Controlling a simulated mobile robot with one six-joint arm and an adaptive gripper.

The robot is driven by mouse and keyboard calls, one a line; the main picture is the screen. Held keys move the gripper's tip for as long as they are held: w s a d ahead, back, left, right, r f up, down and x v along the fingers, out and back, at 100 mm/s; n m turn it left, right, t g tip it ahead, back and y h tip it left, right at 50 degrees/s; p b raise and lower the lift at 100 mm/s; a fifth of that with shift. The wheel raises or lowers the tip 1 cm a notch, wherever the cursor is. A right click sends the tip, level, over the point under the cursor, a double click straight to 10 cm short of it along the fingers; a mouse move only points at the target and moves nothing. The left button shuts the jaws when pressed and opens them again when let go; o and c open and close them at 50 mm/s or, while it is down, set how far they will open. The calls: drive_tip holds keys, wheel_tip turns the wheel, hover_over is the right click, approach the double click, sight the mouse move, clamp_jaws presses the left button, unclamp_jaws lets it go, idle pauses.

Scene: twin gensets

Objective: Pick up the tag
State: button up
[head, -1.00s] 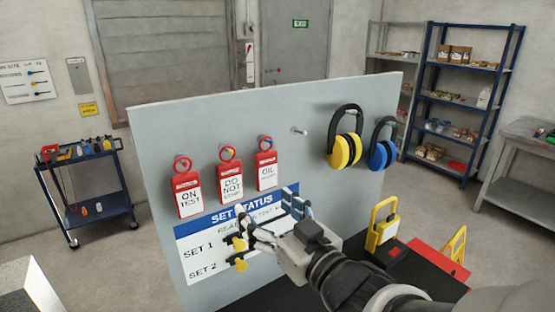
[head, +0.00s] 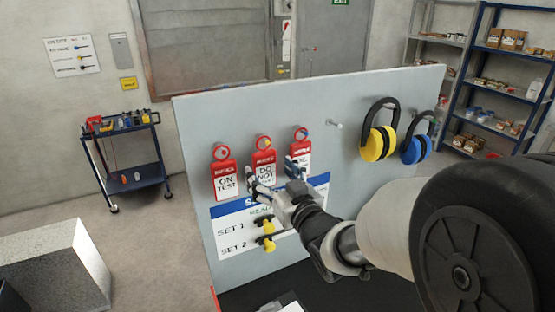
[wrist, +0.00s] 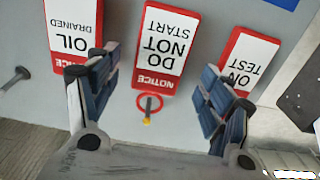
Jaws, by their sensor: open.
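Three red-and-white tags hang on the grey board: ON TEST (head: 225,182), DO NOT START (head: 264,163) and OIL DRAINED (head: 302,146). In the wrist view they appear upside down. My gripper (head: 273,176) is open and empty in front of the board, by the lower part of the DO NOT START tag. In the wrist view my gripper (wrist: 160,85) has the DO NOT START tag (wrist: 167,45) between its fingers, apart from both. The tag's red ring (wrist: 149,102) hangs on a yellow-tipped peg. The fingers partly cover the OIL DRAINED tag (wrist: 73,22) and ON TEST tag (wrist: 243,65).
A bare peg (head: 335,124), yellow ear defenders (head: 378,142) and blue ear defenders (head: 416,150) are to the right on the board (head: 330,100). A blue-and-white status panel (head: 232,232) with yellow knobs is below the tags. A tool trolley (head: 130,172) stands left.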

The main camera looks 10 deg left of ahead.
drive_tip(key=shift+x, duration=0.9)
drive_tip(key=shift+c, duration=0.3)
drive_tip(key=c, duration=1)
drive_tip(key=shift+r, duration=0.15)
drive_tip(key=shift+r, duration=0.2)
drive_tip(key=b+v, duration=0.8)
drive_tip(key=v, duration=1)
drive_tip(key=shift+r+b, duration=0.4)
